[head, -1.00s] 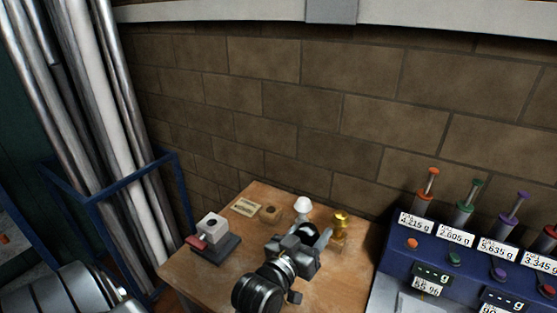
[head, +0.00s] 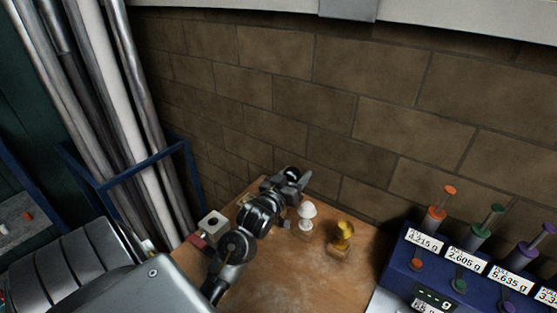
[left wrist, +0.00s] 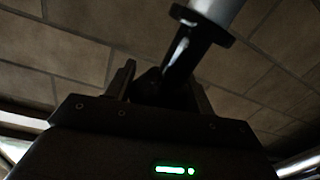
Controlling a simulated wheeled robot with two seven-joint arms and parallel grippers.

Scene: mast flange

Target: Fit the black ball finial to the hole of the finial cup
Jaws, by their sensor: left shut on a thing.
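My left gripper (head: 292,180) is in the air over the back part of the wooden table. It is shut on the black ball finial, which shows in the left wrist view as a black neck (left wrist: 185,58) with a flange and a pale grey cylindrical end beyond it. Its ball end is mostly hidden between the fingers (left wrist: 165,85). A pale block with a dark round hole, which looks like the finial cup (head: 213,222), stands at the table's left edge, left of the gripper and apart from it. My right gripper is not in view.
A white finial (head: 306,213) and a gold finial (head: 344,231) stand on small wooden blocks right of my arm. A blue dispenser rack (head: 400,262) is at the right. Metal poles in a blue frame (head: 120,185) stand left; a brick wall (head: 300,80) is behind.

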